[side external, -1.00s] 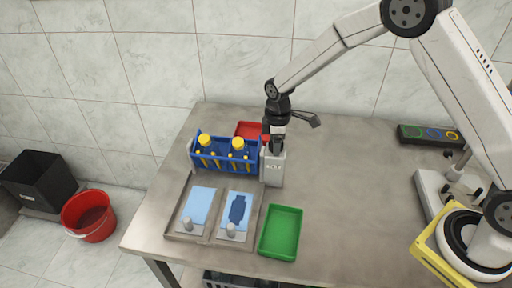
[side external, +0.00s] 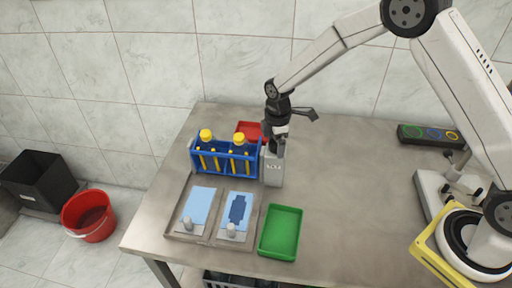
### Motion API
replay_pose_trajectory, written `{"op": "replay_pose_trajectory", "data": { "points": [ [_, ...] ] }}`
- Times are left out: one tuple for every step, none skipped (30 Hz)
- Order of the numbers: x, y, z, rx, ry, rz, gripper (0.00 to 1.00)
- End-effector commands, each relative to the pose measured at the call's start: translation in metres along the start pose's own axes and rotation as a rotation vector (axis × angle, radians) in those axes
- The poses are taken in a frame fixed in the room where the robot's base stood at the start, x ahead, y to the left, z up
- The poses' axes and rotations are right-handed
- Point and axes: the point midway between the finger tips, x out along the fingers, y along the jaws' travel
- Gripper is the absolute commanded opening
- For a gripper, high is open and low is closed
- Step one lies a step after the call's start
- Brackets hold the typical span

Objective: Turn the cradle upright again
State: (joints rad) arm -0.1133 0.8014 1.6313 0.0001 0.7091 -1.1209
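The blue cradle (side external: 222,172) stands at the back left of the table beside a grey post (side external: 273,172). It holds yellow-capped bottles (side external: 206,136) and thin yellow pieces. The bottles now look about upright, caps up; a small remaining tilt cannot be ruled out. My gripper (side external: 275,146) points down at the top of the grey post, at the cradle's right end. The fingers are small and partly hidden against the post, so I cannot tell whether they are closed on anything.
A red tray (side external: 248,129) lies behind the cradle. In front are two panels, one light blue (side external: 199,205) and one with a dark blue shape (side external: 238,210), each with a grey knob. A green tray (side external: 281,232) lies right of them. The table's middle right is clear.

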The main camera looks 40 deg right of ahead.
Motion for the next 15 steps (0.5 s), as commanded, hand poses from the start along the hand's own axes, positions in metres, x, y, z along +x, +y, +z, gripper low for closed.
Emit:
{"op": "replay_pose_trajectory", "data": {
  "points": [
    [0.0,0.0001,0.0001,0.001,0.0,0.0,0.91],
    [0.0,0.0001,0.0002,0.002,0.0,0.0,0.91],
    [0.0,0.0001,0.0002,0.006,0.0,0.0,0.91],
    [0.0,0.0001,0.0002,0.011,0.0,0.0,0.91],
    [0.0,0.0002,0.0002,0.019,0.0,0.0,0.91],
    [0.0,0.0002,0.0002,0.035,0.0,0.0,0.91],
    [0.0,0.0002,0.0002,0.048,0.0,0.0,0.91],
    [0.0,0.0002,0.0002,0.066,0.0,0.0,0.91],
    [0.0,0.0002,0.0002,0.091,0.0,0.0,0.91],
    [0.0,0.0002,0.0003,0.113,0.0,0.0,0.91],
    [0.0,0.0002,0.0003,0.137,0.0,0.0,0.91],
    [-0.0001,0.0002,0.0003,0.169,0.0,0.0,0.91],
    [0.0,0.0002,0.0003,0.193,0.0,0.0,0.91],
    [0.0,0.0002,0.0003,0.217,0.0,0.0,0.91],
    [0.0,0.0002,0.0003,0.249,0.0,0.0,0.91]
  ]
}}
